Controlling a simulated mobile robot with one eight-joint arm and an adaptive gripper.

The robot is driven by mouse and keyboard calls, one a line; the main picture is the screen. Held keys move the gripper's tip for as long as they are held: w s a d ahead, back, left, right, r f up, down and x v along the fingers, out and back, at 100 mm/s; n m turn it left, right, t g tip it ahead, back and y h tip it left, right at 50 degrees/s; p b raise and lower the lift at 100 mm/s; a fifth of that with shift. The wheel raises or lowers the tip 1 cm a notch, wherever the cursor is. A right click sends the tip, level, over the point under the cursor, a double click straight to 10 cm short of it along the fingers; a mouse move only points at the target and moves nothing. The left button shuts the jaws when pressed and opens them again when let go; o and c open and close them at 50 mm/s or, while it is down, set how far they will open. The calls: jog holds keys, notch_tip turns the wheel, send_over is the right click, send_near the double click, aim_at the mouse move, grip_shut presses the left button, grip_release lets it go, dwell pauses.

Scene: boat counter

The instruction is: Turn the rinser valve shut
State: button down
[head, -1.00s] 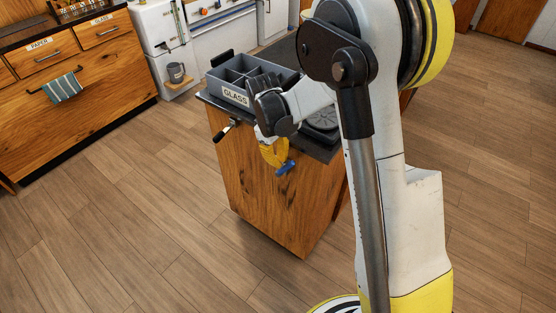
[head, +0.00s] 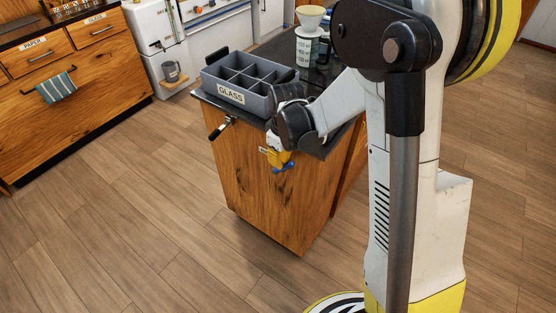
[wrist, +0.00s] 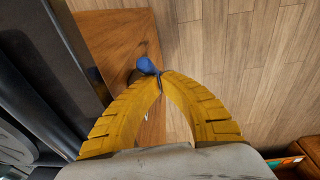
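The rinser valve's blue handle (head: 283,168) shows low on the end of the wooden counter, just under my yellow fingertips. My gripper (head: 279,160) reaches down past the counter's edge to it. In the wrist view the two yellow fingers (wrist: 161,82) curve together, their tips almost meeting. The blue handle (wrist: 147,65) sticks out at the tips, and a thin dark blue part shows between them. The fingers look closed on it. The valve body behind is mostly hidden by my gripper.
A grey divided bin marked GLASS (head: 240,84) stands on the dark countertop near my wrist. A black lever handle (head: 217,131) juts from the counter's left side. A dripper stand (head: 308,42) is at the back. The wooden floor (head: 130,220) in front is clear.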

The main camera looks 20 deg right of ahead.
jog(key=s+d+f+b, duration=0.2)
jog(key=s+f+b, duration=0.1)
jog(key=f, duration=0.1)
jog(key=shift+s+d+f+b, duration=0.15)
jog(key=shift+s+d+b, duration=0.15)
jog(key=shift+s+d, duration=0.1)
jog(key=shift+f, duration=0.1)
dwell(0.5)
dwell(0.4)
jog(key=s+d+r+p, duration=0.3)
jog(key=s+r+p, duration=0.35)
jog(key=r, duration=0.45)
jog(key=w+a+r+m+g+h+p, duration=0.1)
jog(key=w+a+r+m, duration=0.2)
jog(key=m, duration=0.6)
jog(key=w+a+m+h+p, duration=0.15)
jog(key=w+m, duration=0.25)
jog(key=m, duration=0.4)
jog(key=b+x, duration=0.6)
jog(key=x, duration=0.7)
jog(key=shift+f+m, duration=0.4)
